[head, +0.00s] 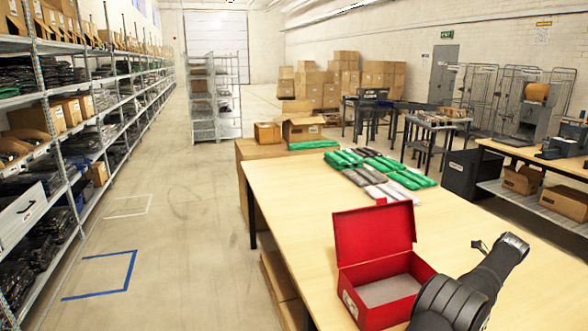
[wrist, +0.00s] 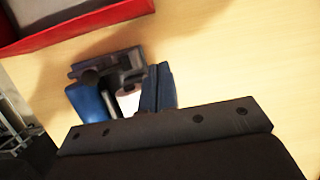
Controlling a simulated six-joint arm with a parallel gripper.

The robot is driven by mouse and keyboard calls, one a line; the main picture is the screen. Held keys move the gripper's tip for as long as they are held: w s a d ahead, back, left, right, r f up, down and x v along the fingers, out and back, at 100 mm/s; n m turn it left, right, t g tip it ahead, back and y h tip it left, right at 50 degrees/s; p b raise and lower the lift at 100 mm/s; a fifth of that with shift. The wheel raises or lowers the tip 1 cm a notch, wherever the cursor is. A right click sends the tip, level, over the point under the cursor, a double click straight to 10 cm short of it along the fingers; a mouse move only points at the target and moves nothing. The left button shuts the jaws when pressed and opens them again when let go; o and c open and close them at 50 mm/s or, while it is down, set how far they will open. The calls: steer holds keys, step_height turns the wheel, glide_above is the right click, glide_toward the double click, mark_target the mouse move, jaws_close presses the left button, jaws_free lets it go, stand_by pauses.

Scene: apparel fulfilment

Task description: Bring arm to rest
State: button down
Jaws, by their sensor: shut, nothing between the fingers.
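My gripper (wrist: 122,92) shows in the wrist view with its blue and dark finger parts over bare wood, and it is shut and empty. In the head view my dark arm rises at the lower right over the table (head: 290,200), and the fingers cannot be made out there. A red box (head: 352,290) stands on the table just left of my arm with its lid raised. Its grey inside looks empty. A red edge of it also shows at the upper left of the wrist view (wrist: 70,36).
Several green packs (head: 413,180) and grey packs lie together farther back on the table. Open cartons (head: 303,129) stand beyond its far left edge. Shelving lines the left wall. A side bench (head: 560,165) stands to the right. The table's left part is clear.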

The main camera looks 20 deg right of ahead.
steer(key=shift+v, duration=2.05)
